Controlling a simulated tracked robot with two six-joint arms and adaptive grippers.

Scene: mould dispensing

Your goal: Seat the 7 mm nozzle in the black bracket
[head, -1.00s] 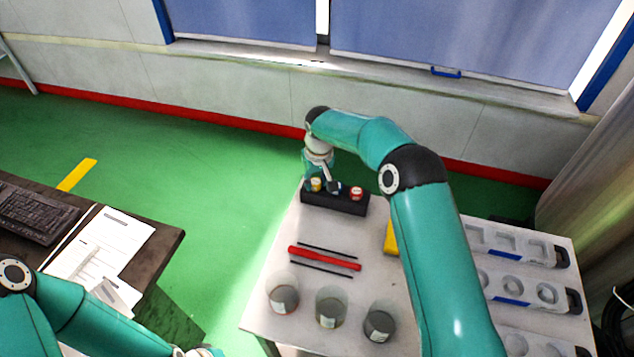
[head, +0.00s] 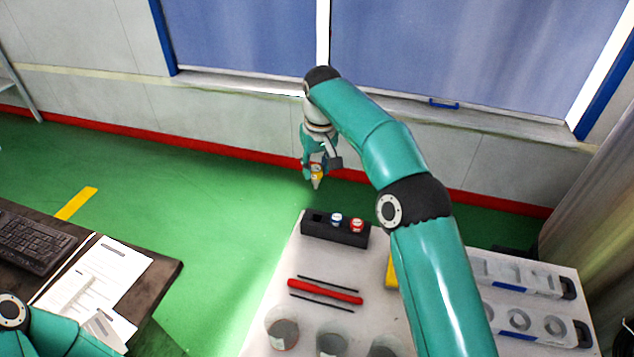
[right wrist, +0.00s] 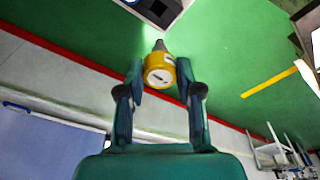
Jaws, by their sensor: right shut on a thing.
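My right gripper (head: 316,172) is shut on a yellow nozzle (head: 317,174) and holds it in the air above and behind the black holder (head: 334,236). In the right wrist view, the yellow nozzle (right wrist: 159,74) sits between the two fingers of the gripper (right wrist: 160,76), its narrow grey tip pointing away from the camera. The holder stands at the far edge of the white table. A blue nozzle (head: 336,219) and a red nozzle (head: 357,225) sit in it; its left end is empty. Size markings are too small to read. My left gripper is out of view.
A red tool (head: 325,292) lies between thin black rods. Clear beakers (head: 283,331) stand at the near edge. A yellow object (head: 391,270) is partly behind my right arm. White mould trays (head: 515,272) lie at right. A dark desk (head: 150,275) is at left.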

